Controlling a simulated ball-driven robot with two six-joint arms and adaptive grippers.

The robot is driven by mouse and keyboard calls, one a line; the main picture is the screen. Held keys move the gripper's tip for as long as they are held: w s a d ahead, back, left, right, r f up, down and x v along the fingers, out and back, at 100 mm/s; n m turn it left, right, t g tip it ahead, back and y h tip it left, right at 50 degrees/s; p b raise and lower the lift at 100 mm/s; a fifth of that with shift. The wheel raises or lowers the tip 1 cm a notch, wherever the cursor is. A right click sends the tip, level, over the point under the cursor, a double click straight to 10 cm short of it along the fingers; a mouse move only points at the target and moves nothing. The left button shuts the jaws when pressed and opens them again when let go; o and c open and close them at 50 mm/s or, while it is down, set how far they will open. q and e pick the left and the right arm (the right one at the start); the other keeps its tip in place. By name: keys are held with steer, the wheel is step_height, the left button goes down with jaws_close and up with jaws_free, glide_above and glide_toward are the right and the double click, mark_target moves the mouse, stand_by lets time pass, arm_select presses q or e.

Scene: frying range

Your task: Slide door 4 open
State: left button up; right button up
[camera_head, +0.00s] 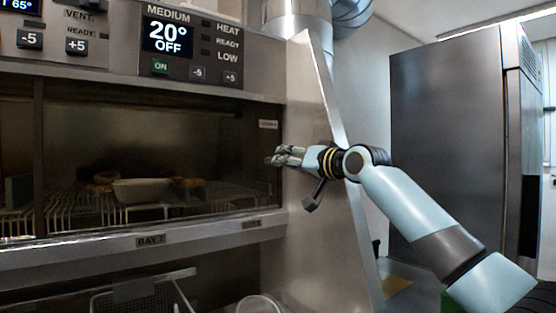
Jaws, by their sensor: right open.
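A dark glass sliding door (190,125) fronts the bay in the middle left of the head view. A small pale label (268,124), too small to read surely, sits at its upper right, so I cannot confirm that it is door 4. A dark upright edge stands at the far left of this pane. My right gripper (274,158) reaches in from the right, with its fingertips at the door's right edge. It is open, and I cannot tell whether it touches the door. My left gripper is not in view.
Behind the glass, a pale dish (142,191) stands on a wire rack. A sill labelled BAY (70,253) runs below, above a wire basket (145,297). Control panels (195,42) are above. A steel side panel (335,235) stands beside my arm; a tall steel cabinet (445,130) is farther right.

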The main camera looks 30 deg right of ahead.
steer(key=w, duration=0.5)
steer(key=shift+w+a+p, duration=0.15)
steer(key=shift+a+p, duration=0.2)
jaws_close()
